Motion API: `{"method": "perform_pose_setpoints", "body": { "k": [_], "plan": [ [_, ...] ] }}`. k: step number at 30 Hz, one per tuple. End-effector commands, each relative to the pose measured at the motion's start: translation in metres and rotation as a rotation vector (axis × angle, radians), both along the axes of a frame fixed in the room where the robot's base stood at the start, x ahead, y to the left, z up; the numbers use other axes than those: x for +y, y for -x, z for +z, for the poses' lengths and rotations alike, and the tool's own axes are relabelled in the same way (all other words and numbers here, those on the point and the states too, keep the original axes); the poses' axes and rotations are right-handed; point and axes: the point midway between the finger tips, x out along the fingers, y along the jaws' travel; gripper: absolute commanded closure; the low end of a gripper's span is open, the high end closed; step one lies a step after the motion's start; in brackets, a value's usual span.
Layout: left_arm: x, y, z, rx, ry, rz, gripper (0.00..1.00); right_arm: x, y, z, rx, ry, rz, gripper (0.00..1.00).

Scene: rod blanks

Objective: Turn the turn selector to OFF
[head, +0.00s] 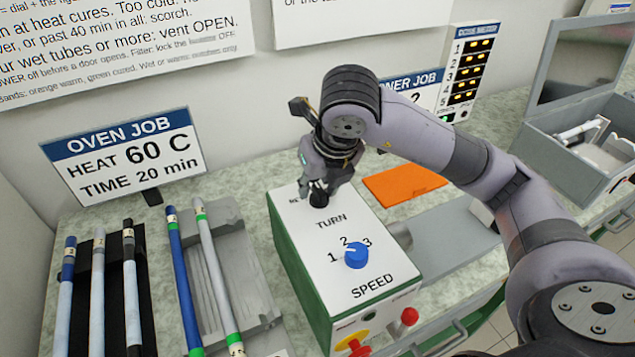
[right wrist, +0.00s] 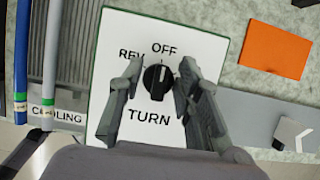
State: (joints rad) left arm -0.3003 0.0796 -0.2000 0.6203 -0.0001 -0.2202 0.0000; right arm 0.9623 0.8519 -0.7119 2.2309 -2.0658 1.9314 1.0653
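The turn selector (right wrist: 157,82) is a round black knob on the white top of a green-sided box, above the word TURN. It also shows in the head view (head: 318,198). A white mark on its upper part points roughly up at OFF. REV is at its upper left; any label to its right is hidden by a finger. My right gripper (right wrist: 160,70) is over the knob, its fingers apart on either side of it, close to its sides. It points down in the head view (head: 319,186). I cannot see clear contact. My left gripper is out of view.
A blue SPEED knob (head: 356,256) is nearer on the same box, with red and yellow controls on the front. Racks of rods (head: 205,270) stand left. An orange plate (head: 404,184) lies right. An open grey case (head: 575,130) is at far right.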

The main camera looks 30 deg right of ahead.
Motion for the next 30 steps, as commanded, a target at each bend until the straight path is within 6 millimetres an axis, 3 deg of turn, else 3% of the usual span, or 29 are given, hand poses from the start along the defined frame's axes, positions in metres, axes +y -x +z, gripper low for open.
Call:
{"method": "perform_pose_setpoints", "body": {
  "k": [5, 21, 30],
  "plan": [
    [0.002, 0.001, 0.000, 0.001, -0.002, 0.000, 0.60, 0.000, 0.001, 0.005, -0.004, -0.001, -0.002, 0.68],
    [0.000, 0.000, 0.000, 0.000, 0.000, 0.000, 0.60, 0.001, 0.030, 0.080, -0.007, 0.001, 0.000, 0.68],
    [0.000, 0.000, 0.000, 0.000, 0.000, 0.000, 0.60, 0.002, 0.042, 0.107, -0.002, 0.000, 0.000, 0.68]
  ]
}}
